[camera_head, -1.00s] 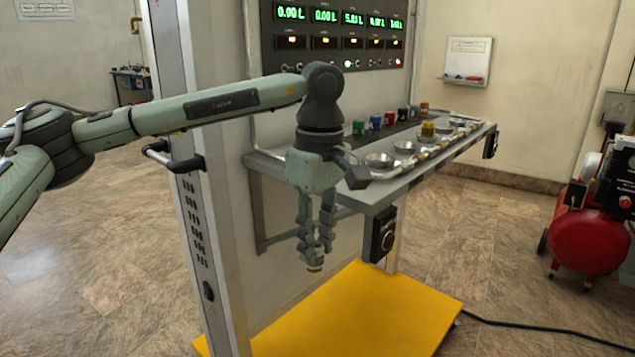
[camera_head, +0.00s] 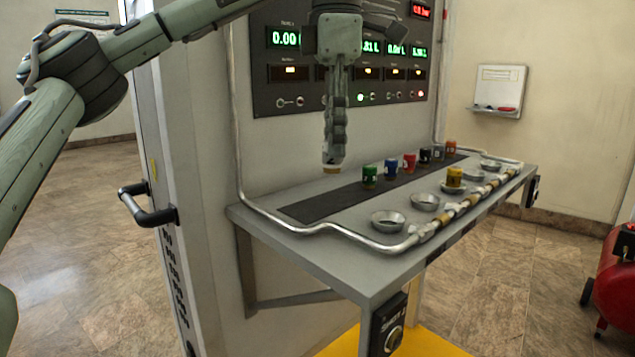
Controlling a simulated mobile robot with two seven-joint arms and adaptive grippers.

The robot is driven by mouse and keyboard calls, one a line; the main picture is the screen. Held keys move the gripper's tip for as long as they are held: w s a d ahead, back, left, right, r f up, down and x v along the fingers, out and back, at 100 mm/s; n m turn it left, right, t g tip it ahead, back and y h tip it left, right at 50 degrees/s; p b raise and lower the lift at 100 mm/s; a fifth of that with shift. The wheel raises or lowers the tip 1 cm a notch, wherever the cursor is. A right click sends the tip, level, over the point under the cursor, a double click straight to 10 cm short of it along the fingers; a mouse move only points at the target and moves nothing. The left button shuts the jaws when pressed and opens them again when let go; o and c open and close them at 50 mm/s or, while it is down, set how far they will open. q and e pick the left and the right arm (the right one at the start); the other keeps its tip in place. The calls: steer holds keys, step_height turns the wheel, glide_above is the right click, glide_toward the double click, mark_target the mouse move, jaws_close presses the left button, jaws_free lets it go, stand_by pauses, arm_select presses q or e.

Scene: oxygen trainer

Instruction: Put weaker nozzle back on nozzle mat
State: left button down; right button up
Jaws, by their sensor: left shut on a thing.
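My left gripper (camera_head: 334,158) hangs pointing down, shut on a small nozzle (camera_head: 332,169). Only the tan and pale lower end of that nozzle shows below the fingers; its colour and label are hidden. The nozzle mat (camera_head: 318,205) is a long dark strip on the grey shelf. Its near left part is bare. The held nozzle appears above the mat, apart from it. On the mat, in a row, stand a green nozzle (camera_head: 370,175), a blue one (camera_head: 391,169), a red one (camera_head: 409,163) and several more behind. My right gripper is out of view.
Metal cups (camera_head: 388,222) line the shelf front; a yellow nozzle (camera_head: 455,177) stands in one. A pipe (camera_head: 340,232) runs along the shelf edge. The panel with green displays (camera_head: 290,75) rises behind. A red compressor (camera_head: 618,280) stands at right.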

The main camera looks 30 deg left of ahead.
arm_select(q)
steer(key=w+a+f, duration=0.1)
steer(key=a, duration=0.1)
steer(key=w+a+f, duration=0.3)
steer(key=shift+w+a+f, duration=0.25)
steer(key=shift+a, duration=0.15)
steer(key=shift+f, duration=0.35)
step_height(320, 180, down, 3)
steer(key=shift+w+a+f, duration=0.1)
steer(key=shift+a, duration=0.05)
steer(key=shift+f, duration=0.3)
steer(key=c, duration=1.3)
jaws_free()
steer(key=shift+r, duration=0.1)
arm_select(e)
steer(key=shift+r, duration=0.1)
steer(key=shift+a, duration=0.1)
